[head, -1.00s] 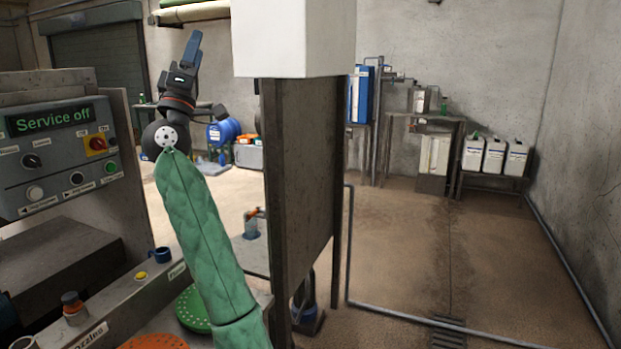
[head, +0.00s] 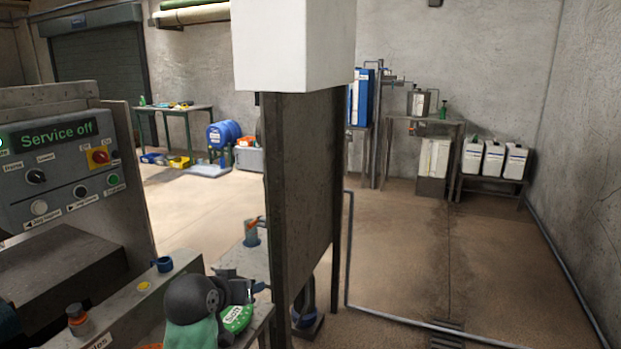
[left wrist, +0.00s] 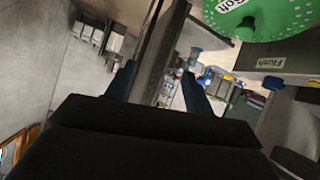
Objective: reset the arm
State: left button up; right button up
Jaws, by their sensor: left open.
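My left arm, in a green sleeve, is low at the bottom of the head view, with its black wrist joint beside the green disc labelled "Soft" (head: 237,318). My left gripper (left wrist: 158,72) shows two blue fingers spread apart with nothing between them in the left wrist view. The green disc also shows at the top right there (left wrist: 262,16), apart from the fingers. In the head view the gripper is small and partly hidden by the wrist. My right gripper is not in view.
A control panel (head: 60,165) reading "Service off" stands at the left. A grey post-like cabinet (head: 300,190) with a white box (head: 293,45) stands close behind the arm.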

pick_arm(q)
jog(key=s+f+g+p, duration=0.2)
jog(key=s+f+g, duration=0.2)
jog(key=s+f, duration=1.1)
jog(key=s+d+f+m+g+y+p, duration=0.1)
jog(key=s+f+g, duration=0.3)
jog(key=s+f, duration=1)
jog(key=s+p, duration=0.1)
jog(key=s, duration=0.7)
jog(key=shift+s+f+g+y, duration=0.15)
jog(key=shift+f+g+y, duration=0.15)
jog(key=shift+f+g, duration=0.1)
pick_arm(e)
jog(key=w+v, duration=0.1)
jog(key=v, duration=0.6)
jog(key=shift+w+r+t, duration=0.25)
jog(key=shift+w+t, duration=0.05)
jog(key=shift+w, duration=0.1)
